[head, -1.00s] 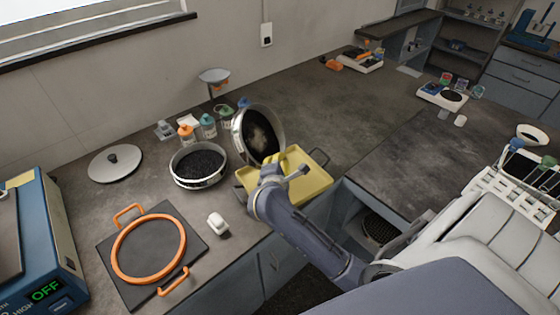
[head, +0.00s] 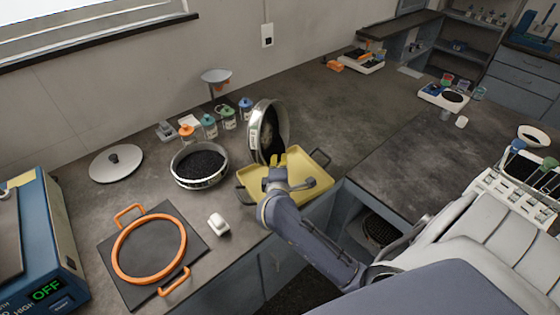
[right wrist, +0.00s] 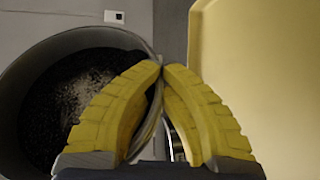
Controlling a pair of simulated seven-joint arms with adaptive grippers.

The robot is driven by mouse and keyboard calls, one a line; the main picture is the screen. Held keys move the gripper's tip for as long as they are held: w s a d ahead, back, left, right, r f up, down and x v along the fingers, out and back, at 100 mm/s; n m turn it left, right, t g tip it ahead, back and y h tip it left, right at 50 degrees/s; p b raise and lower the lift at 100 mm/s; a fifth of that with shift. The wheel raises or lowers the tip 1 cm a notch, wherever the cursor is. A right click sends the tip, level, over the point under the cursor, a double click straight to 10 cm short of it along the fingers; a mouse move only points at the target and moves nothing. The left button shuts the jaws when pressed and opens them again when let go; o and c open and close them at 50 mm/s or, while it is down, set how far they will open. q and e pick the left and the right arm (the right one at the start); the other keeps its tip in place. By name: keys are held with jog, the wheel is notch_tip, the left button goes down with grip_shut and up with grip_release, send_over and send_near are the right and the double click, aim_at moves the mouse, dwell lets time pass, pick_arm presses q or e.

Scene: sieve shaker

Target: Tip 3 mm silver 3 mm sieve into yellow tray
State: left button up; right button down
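The silver sieve (head: 256,133) is tipped steeply on its side above the back of the yellow tray (head: 312,190). In the right wrist view its inside is dark, with pale grains on it (right wrist: 97,95). My right gripper (head: 277,163) is shut on the rim of this sieve. Its yellow fingers (right wrist: 160,70) meet across the rim in the right wrist view. The tray (right wrist: 272,90) fills the right of that view. The arm hides part of the tray, and I cannot see whether grains lie in it. My left gripper is not in view.
Another silver sieve with dark contents (head: 199,166) stands left of the tray. Several capped jars (head: 209,127) stand behind. An orange ring (head: 149,250) on a dark plate, a white object (head: 218,224) and a round lid (head: 116,162) lie further left. The counter right of the tray is clear.

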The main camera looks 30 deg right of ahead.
jog(key=shift+m+t, duration=0.3)
jog(key=shift+m, duration=0.2)
jog(key=shift+r+m+h, duration=0.1)
jog(key=shift+m+h, duration=0.2)
jog(key=shift+m, duration=0.3)
dwell(1.1)
jog(key=shift+w+m+t, duration=0.1)
jog(key=shift+m+t, duration=0.4)
jog(key=shift+m, duration=0.1)
dwell(0.9)
jog(key=shift+r+n+g, duration=0.15)
jog(key=shift+n+g, duration=0.2)
jog(key=shift+n, duration=0.5)
jog(key=shift+r+n+g, duration=0.15)
jog(key=shift+n+g, duration=0.2)
jog(key=shift+n, duration=0.5)
